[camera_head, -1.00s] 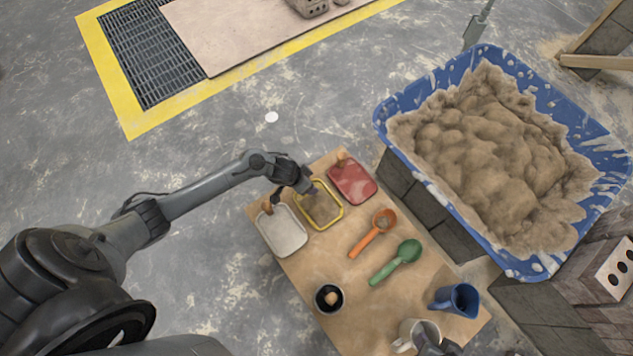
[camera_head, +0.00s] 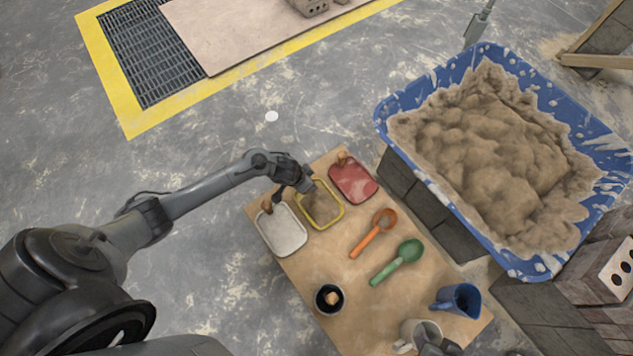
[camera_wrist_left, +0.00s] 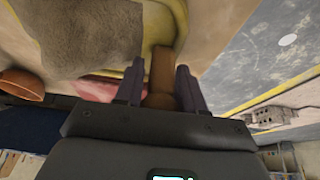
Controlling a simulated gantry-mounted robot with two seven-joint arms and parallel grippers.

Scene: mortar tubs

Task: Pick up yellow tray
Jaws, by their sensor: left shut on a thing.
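The yellow tray (camera_head: 340,213) lies between a white tray and a red tray on the brown board, with a brownish inner face. My left gripper (camera_head: 305,187) is at its far-left end, shut on its handle. In the left wrist view my left gripper (camera_wrist_left: 160,88) has one finger on each side of the brown handle (camera_wrist_left: 162,68), and the yellow tray's rim (camera_wrist_left: 153,28) runs behind it. A dark part at the bottom edge by the cream mug may be my right gripper (camera_head: 438,346); its fingers are not clear.
The white tray (camera_head: 282,230) and red tray (camera_head: 353,180) flank it closely. An orange scoop (camera_head: 369,238), green scoop (camera_head: 396,262), black cup (camera_head: 328,311), blue jug (camera_head: 456,300) and cream mug (camera_head: 410,330) share the board (camera_head: 360,285). A blue tub (camera_head: 400,100) of mortar stands right.

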